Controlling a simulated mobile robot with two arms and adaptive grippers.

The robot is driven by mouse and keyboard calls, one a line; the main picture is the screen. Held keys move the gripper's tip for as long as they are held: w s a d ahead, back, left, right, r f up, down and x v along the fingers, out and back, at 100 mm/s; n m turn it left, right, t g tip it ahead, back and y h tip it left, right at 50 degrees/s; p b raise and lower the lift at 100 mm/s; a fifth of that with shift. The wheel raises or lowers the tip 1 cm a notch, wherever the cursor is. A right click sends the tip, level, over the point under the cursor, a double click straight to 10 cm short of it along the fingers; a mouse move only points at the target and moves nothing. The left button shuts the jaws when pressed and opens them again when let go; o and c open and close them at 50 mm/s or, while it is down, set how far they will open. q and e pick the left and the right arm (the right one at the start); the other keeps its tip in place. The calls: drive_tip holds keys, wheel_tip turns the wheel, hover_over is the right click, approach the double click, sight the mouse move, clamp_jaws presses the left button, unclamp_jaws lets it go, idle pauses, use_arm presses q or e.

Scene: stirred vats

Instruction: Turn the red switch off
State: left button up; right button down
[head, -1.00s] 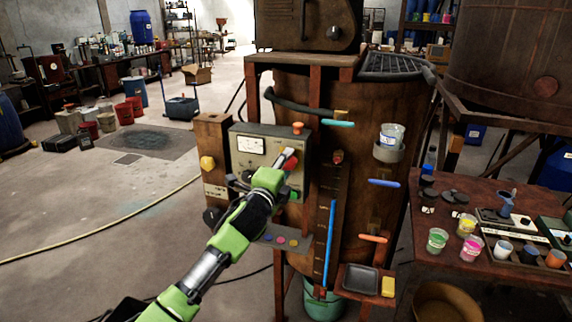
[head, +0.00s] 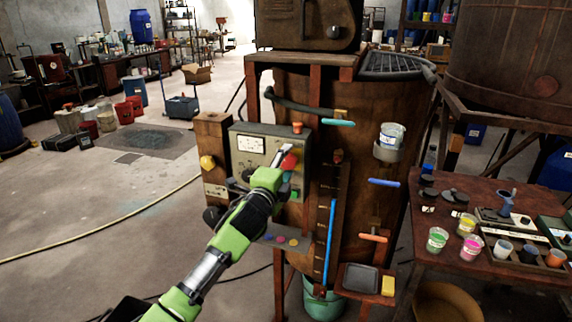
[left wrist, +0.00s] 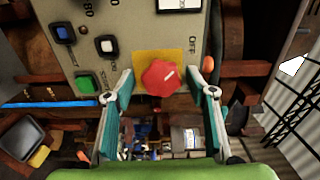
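The red switch (left wrist: 160,78) is a round, lobed knob on a yellow plate (left wrist: 146,60) on the grey control panel (left wrist: 125,22). A short white mark on it points to the upper right, roughly towards the OFF label (left wrist: 192,45). My left gripper (left wrist: 158,92) is open, with one teal finger on each side of the knob and a gap to each. In the head view the red switch (head: 290,161) is partly covered by my left gripper (head: 284,156), which is in front of the panel. My right gripper is not in view.
Blue, white and green buttons (left wrist: 84,83) sit on the panel beside the switch. An orange knob (head: 297,127) tops the panel. A rusty vat (head: 385,215) stands right behind. A table (head: 455,275) with paint cups is at the right. Floor at left is open.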

use_arm(q)
drive_tip(key=v, duration=1.2)
idle(0.4)
